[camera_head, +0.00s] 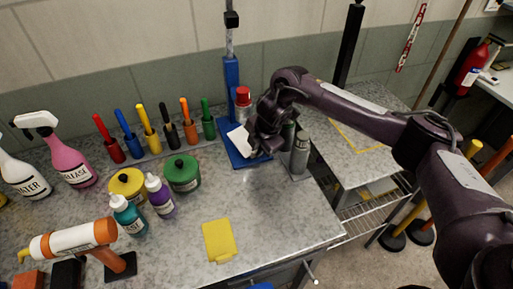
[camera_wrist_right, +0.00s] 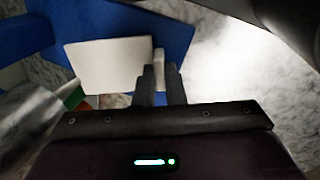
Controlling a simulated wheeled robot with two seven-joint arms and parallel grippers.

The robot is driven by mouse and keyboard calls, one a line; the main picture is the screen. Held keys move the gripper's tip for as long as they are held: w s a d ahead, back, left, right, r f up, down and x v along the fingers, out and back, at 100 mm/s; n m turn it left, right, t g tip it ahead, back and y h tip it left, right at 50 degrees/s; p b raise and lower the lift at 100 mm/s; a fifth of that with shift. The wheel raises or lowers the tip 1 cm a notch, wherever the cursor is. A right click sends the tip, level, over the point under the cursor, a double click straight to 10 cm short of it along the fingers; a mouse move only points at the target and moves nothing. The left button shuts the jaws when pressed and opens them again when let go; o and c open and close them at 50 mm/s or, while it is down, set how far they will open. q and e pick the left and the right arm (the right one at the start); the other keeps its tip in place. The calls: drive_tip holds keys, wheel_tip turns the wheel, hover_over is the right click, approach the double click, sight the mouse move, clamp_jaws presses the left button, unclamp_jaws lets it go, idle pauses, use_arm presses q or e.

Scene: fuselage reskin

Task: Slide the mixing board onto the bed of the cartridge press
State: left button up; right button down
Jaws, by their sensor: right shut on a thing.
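The mixing board (camera_head: 238,138) is a small white slab with a narrow tab at one end. The cartridge press is blue, with a tall upright (camera_head: 232,80) by the wall and a flat bed (camera_head: 238,160) on the bench's far right. My right gripper (camera_head: 258,148) is at the bed and partly hides the board. In the right wrist view, the fingers (camera_wrist_right: 160,82) are shut on the tab of the board (camera_wrist_right: 105,62), which lies over the blue bed (camera_wrist_right: 178,35). I cannot tell whether it rests fully on the bed. My left gripper is not in view.
A grey cylinder (camera_head: 300,152) stands right of the gripper, and a red-capped can (camera_head: 243,100) behind it. Several coloured-handled tools stand in a row to the left. A green jar (camera_head: 182,173) and a yellow pad (camera_head: 219,240) are on the bench. The bench's front right is clear.

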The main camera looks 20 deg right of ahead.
drive_tip(key=shift+s+d, duration=0.3)
drive_tip(key=c, duration=1.7)
unclamp_jaws()
drive_tip(key=shift+w+a, duration=0.1)
drive_tip(key=shift+w, duration=0.05)
drive_tip(key=shift+o, duration=1.3)
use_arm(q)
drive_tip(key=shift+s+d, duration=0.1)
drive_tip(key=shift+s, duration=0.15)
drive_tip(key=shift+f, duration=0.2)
use_arm(e)
drive_tip(key=v, duration=0.7)
drive_tip(key=shift+r, duration=0.35)
drive_tip(key=shift+s, duration=0.25)
